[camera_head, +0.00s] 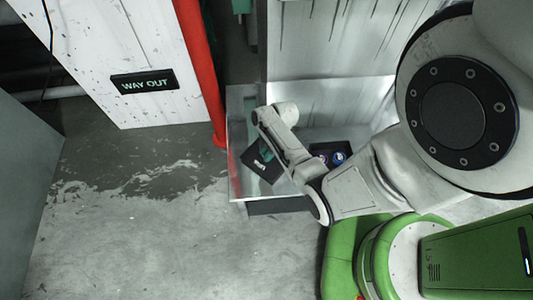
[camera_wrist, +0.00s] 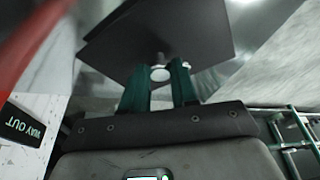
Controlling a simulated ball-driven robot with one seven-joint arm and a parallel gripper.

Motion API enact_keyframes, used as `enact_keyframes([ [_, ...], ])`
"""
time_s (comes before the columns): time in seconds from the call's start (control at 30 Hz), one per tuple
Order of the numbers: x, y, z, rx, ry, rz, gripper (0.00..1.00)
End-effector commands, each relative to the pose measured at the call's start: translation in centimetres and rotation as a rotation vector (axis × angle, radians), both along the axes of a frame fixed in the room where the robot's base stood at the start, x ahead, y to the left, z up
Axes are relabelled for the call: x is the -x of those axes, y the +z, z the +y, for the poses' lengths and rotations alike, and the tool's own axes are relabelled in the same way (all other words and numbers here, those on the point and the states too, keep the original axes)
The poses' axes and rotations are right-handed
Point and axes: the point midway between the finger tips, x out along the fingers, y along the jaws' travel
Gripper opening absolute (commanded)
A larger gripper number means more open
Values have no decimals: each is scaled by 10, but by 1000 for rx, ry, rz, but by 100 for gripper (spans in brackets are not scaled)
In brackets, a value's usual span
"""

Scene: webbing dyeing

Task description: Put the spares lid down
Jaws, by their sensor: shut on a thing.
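The spares lid is a dark flat panel with a pale round knob. In the wrist view the lid (camera_wrist: 165,32) fills the top middle, tilted, just beyond the fingertips. My gripper (camera_wrist: 160,76) has two green fingers shut on the knob. In the head view the lid (camera_head: 257,168) shows as a dark tilted square with a white mark, partly hidden by my wrist; a bit of my green gripper (camera_head: 268,150) shows at its upper edge. It appears to be over a pale metal bench; whether it touches is unclear. An open dark box (camera_head: 342,147) with small red and blue items stands to the right.
The pale bench (camera_head: 238,188) has a front edge near my arm. A red post (camera_head: 200,65) stands at its left, beside a white panel with a "WAY OUT" sign (camera_head: 144,83). A pale metal wall (camera_head: 330,50) rises behind. The floor (camera_head: 140,235) is clear at lower left.

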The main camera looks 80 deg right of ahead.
Motion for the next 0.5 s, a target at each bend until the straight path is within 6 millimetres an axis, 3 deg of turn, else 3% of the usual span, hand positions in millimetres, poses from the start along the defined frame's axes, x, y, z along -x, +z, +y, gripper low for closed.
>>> enact_keyframes([
  [0.43,0,-10,0,1,0,-1,0],
  [0.47,0,-8,0,1,0,-1,31],
  [0.5,0,-8,0,1,0,-1,35],
])
